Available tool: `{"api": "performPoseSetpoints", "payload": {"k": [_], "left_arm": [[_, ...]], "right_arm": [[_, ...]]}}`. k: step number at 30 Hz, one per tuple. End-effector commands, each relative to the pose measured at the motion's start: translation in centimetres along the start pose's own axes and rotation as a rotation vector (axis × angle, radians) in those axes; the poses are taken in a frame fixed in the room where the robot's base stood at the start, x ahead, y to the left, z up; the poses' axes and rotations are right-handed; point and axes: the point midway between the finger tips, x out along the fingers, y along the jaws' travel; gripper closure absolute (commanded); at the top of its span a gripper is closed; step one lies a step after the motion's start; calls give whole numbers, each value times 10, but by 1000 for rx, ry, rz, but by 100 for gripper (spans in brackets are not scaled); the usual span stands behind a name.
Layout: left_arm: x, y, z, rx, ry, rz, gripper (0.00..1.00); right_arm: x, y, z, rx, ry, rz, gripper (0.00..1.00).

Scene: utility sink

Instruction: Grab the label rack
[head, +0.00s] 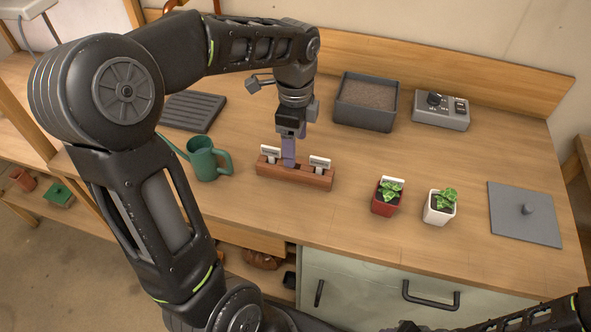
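The label rack (310,180) is a reddish-brown wooden bar on the wooden bench, with small white labels standing near its two ends. My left gripper (289,163) points straight down at the middle of the rack, between the labels. Its fingers reach the rack and hide part of its centre. I see them nearly in line, so I cannot tell whether they are open or closed on the rack. The rack appears to rest on the bench. Only part of my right arm shows at the lower right; its gripper is out of view.
A green watering can (204,160) stands just left of the rack. A soil tray (367,102) and a grey control box (441,110) are behind. A red pot (383,206), a white pot (437,214) and a grey plate with a knob (525,215) are at right.

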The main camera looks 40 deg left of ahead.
Motion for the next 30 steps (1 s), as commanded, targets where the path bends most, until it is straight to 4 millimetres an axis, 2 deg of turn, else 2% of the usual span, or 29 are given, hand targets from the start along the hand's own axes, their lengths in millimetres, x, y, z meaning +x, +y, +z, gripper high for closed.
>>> {"api": "performPoseSetpoints", "payload": {"k": [9,20,23,30], "left_arm": [[24,1,0,0,0,2,31],[28,1,0,-1,0,1,31],[36,3,0,-1,-1,5,31],[71,5,0,-1,-1,4,31]], "right_arm": [[-2,0,0,1,0,1,64],[-2,0,0,1,0,1,64],[-5,-2,0,2,0,2,64],[-10,-3,1,3,-2,4,64]]}}
